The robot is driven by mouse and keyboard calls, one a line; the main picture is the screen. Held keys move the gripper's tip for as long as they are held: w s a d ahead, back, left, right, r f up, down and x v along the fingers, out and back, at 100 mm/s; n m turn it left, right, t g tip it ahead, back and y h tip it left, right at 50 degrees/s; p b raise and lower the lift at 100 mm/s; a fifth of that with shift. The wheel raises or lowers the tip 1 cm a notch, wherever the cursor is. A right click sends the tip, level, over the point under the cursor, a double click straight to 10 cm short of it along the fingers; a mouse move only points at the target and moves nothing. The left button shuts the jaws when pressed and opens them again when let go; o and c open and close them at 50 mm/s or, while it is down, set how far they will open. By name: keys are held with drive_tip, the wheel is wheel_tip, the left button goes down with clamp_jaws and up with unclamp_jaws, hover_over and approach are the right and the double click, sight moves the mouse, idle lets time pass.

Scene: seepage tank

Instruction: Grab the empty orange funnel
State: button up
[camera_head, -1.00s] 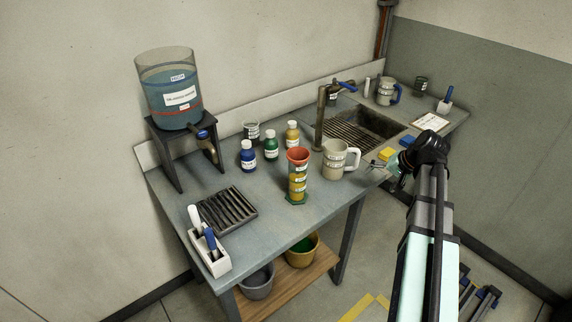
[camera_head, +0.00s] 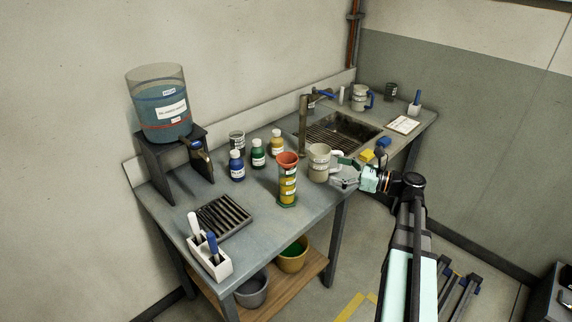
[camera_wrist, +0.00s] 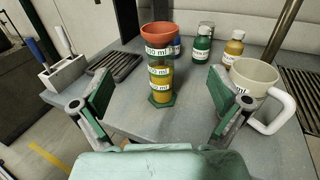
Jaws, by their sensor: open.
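The orange funnel (camera_head: 288,158) sits on top of a clear graduated cylinder (camera_head: 287,188) with yellow contents and a green base, standing upright near the table's front edge. In the wrist view the funnel (camera_wrist: 166,35) is upper centre, with the cylinder (camera_wrist: 160,72) below it. My gripper (camera_head: 344,178) is to the right of the cylinder, beside the beige mug, in the head view. In the wrist view my gripper (camera_wrist: 158,103) is open, its green-padded fingers spread wide with nothing held. The cylinder appears beyond and between the fingers, apart from both.
The beige mug (camera_wrist: 254,78) stands close by the right finger. Blue, green (camera_head: 258,155) and yellow bottles stand behind the cylinder. A black rack (camera_head: 222,217) and white holder (camera_head: 209,259) are left. A sink (camera_head: 345,132) is at the back right.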

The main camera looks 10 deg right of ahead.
drive_tip(key=p, duration=0.3)
approach(287, 158)
drive_tip(key=a+r, duration=0.2)
drive_tip(key=a, duration=0.2)
drive_tip(key=shift+p+x, duration=1)
drive_tip(key=shift+x, duration=1.95)
drive_tip(key=shift+f, duration=0.15)
drive_tip(key=c, duration=1)
